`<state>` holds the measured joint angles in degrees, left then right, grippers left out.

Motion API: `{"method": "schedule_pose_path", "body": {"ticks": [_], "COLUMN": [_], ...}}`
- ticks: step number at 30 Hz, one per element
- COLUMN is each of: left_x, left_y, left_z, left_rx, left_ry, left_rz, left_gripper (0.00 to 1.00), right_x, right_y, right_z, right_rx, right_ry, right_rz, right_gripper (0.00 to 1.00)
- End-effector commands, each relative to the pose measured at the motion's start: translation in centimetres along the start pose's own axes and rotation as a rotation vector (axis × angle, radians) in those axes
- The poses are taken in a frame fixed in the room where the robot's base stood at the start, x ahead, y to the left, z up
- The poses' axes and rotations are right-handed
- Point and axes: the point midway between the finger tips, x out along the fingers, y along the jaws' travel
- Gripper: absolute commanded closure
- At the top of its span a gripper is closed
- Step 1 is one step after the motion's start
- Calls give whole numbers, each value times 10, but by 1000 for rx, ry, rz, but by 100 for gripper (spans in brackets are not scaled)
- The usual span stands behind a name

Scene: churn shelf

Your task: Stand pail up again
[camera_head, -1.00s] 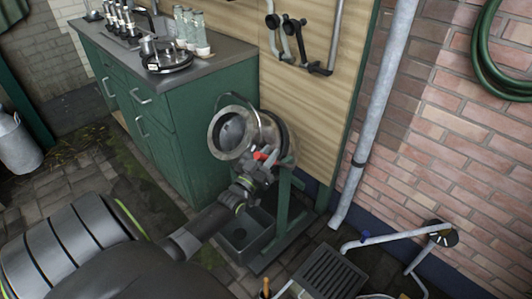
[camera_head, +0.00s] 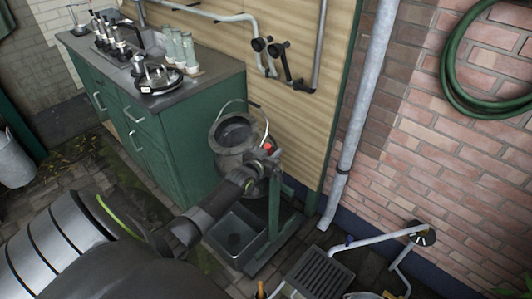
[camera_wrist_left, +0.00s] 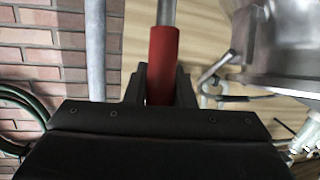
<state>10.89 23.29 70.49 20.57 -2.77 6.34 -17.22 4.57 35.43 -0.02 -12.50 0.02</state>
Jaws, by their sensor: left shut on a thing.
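The metal pail (camera_head: 229,143) sits in the green stand (camera_head: 274,200), its round mouth facing mostly upward and somewhat toward me. A thin wire bail arches above its rim. My left gripper (camera_head: 262,158) is at the pail's right side, shut on a red grip (camera_head: 267,146). The left wrist view shows the red grip (camera_wrist_left: 163,62) between the fingers, with the pail's shiny metal side (camera_wrist_left: 285,45) at the upper right. My left forearm hides the pail's lower part. My right gripper is not in view.
A green cabinet (camera_head: 185,140) with bottles and a dark tray on its top stands left of the pail. A grey basin (camera_head: 235,236) lies below. A grey downpipe (camera_head: 358,110), wooden wall and brick wall are behind. A floor grate (camera_head: 318,274) is at the front right.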

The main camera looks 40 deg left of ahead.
Motion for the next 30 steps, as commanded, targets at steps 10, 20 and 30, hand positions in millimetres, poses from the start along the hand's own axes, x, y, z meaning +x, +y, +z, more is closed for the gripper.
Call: {"method": "schedule_pose_path", "body": {"ticks": [10, 20, 30], "left_x": [42, 58, 59], "left_y": [8, 12, 12], "left_z": [-12, -13, -14], "left_rx": [38, 55, 58], "left_ry": [-233, -327, -335], "left_rz": [-23, -31, -31], "left_gripper": [100, 100, 100], "right_x": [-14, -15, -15], "right_y": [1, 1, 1], "right_z": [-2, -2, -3], "right_rx": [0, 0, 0], "right_ry": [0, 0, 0], "right_rz": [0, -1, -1], "right_gripper": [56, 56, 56]}}
